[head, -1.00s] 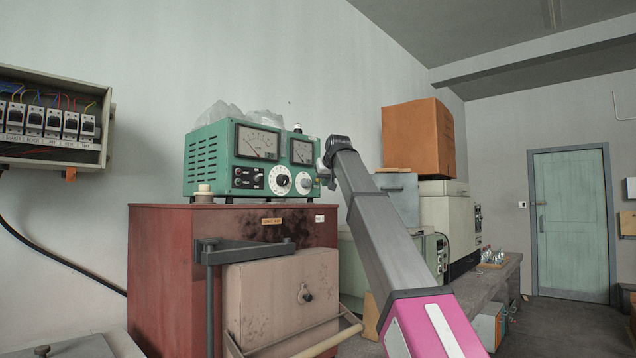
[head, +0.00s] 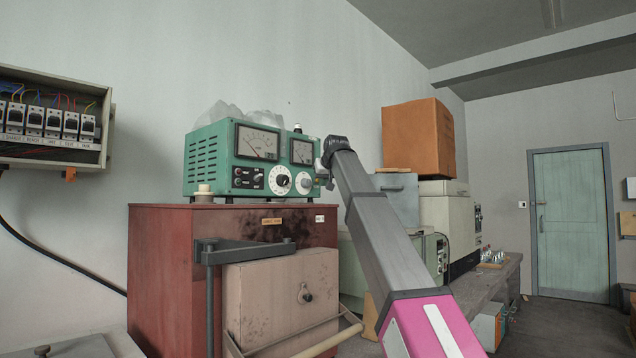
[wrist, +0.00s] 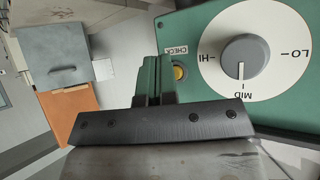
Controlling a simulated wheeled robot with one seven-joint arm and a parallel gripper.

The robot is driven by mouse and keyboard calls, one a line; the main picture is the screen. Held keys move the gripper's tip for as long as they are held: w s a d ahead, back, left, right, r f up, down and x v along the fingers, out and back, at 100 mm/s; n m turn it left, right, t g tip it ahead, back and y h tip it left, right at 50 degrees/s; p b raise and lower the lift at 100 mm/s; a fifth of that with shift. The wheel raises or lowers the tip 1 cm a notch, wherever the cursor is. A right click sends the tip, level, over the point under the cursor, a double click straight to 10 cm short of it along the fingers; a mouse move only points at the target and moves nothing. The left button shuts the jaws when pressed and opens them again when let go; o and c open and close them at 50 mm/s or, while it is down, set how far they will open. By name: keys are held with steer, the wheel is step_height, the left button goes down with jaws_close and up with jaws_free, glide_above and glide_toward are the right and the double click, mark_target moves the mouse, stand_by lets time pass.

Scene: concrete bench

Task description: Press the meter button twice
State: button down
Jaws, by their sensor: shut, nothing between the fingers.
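The green meter box (head: 208,160) stands on the red cabinet, with two dials, a black knob and a pale knob on its front. In the wrist view its panel (wrist: 205,22) shows a grey knob (wrist: 245,62) on a white disc marked HI, MID and LO. A small round yellow button (wrist: 178,73) beside the CHECK label sits just right of my gripper's fingers. My gripper (wrist: 152,66) is shut and empty at the panel's edge. I cannot tell whether it touches the button.
The red cabinet (head: 160,260) carries the meter, with a pinkish box (head: 265,305) in front. An orange box (head: 410,140) and grey equipment stand to the right; the wrist view also shows the orange box (wrist: 68,108). A breaker panel (head: 50,150) hangs at left.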

steer(key=shift+w+a, duration=0.25)
steer(key=shift+a, duration=0.1)
stand_by(0.7)
steer(key=shift+d, duration=0.1)
steer(key=shift+s+d, duration=0.55)
stand_by(0.4)
steer(key=shift+s+d, duration=0.75)
steer(key=shift+d, duration=0.25)
steer(key=shift+s+d, duration=0.75)
steer(key=shift+d, duration=0.2)
steer(key=shift+d, duration=0.1)
stand_by(1.2)
steer(key=s+d, duration=0.2)
steer(key=d, duration=0.1)
steer(key=shift+s, duration=0.2)
steer(key=shift+a, duration=0.15)
